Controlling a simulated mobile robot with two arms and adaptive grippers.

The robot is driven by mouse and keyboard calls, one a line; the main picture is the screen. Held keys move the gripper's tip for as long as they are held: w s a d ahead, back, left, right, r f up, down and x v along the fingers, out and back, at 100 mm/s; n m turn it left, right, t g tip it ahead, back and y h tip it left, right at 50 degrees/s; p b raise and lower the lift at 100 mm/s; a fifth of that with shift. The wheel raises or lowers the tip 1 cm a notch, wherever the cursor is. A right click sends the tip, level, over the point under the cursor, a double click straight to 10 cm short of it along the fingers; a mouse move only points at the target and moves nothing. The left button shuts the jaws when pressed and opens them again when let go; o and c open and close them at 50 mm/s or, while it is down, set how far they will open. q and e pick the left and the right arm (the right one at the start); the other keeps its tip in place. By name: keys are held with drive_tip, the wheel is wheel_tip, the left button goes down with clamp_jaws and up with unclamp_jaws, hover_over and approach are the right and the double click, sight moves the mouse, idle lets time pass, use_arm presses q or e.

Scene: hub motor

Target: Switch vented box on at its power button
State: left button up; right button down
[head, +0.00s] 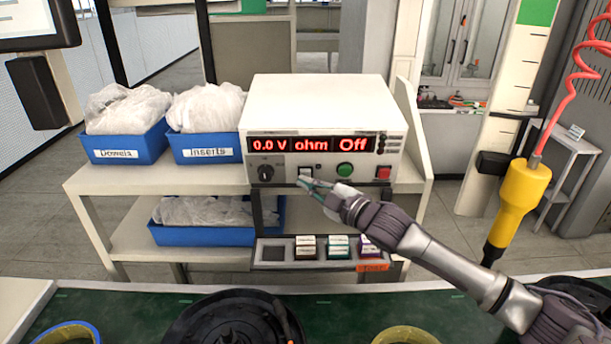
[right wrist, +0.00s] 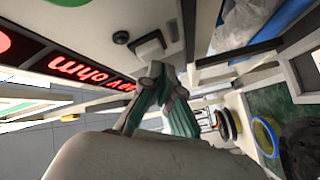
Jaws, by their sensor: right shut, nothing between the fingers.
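The vented box (head: 320,105) is a white instrument on the top shelf. Its red display (head: 315,145) reads "0.0 V", "ohm" and "Off". Below the display are a black knob (head: 265,173), a pale square button (head: 305,172), a round green button (head: 344,170) and a red button (head: 383,173). My right gripper (head: 303,183) is shut and empty, its tips just below the pale square button. In the right wrist view the gripper (right wrist: 158,72) points at the pale button (right wrist: 150,47); whether they touch is unclear. My left gripper is out of view.
Blue bins labelled "Dowels" (head: 125,148) and "Inserts" (head: 205,148) stand left of the box. A tray with small coloured blocks (head: 338,247) sits below it. A yellow tool (head: 520,195) hangs at right. Black round parts (head: 232,320) lie on the green bench in front.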

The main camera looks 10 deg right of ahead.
drive_tip(key=shift+w+r, duration=0.1)
drive_tip(key=shift+w, duration=0.35)
idle(0.4)
drive_tip(key=shift+s, duration=0.1)
drive_tip(key=shift+s+a, duration=0.1)
drive_tip(key=shift+s, duration=0.65)
drive_tip(key=shift+s+f, duration=0.1)
drive_tip(key=shift+f, duration=0.1)
drive_tip(key=shift+s+a+f+p, duration=0.1)
drive_tip(key=shift+s+a+p, duration=0.05)
drive_tip(key=shift+s, duration=0.65)
drive_tip(key=shift+s+a+f+p, duration=0.1)
drive_tip(key=shift+s+a+p, duration=0.1)
drive_tip(key=shift+s, duration=0.55)
drive_tip(key=shift+s+a+f+p, duration=0.1)
drive_tip(key=shift+s+a+p, duration=0.05)
drive_tip(key=shift+s, duration=0.65)
drive_tip(key=s+a+f, duration=0.1)
drive_tip(key=s, duration=0.5)
drive_tip(key=shift+s+a+p, duration=0.2)
drive_tip(key=shift+s+p, duration=0.15)
drive_tip(key=shift+s, duration=0.05)
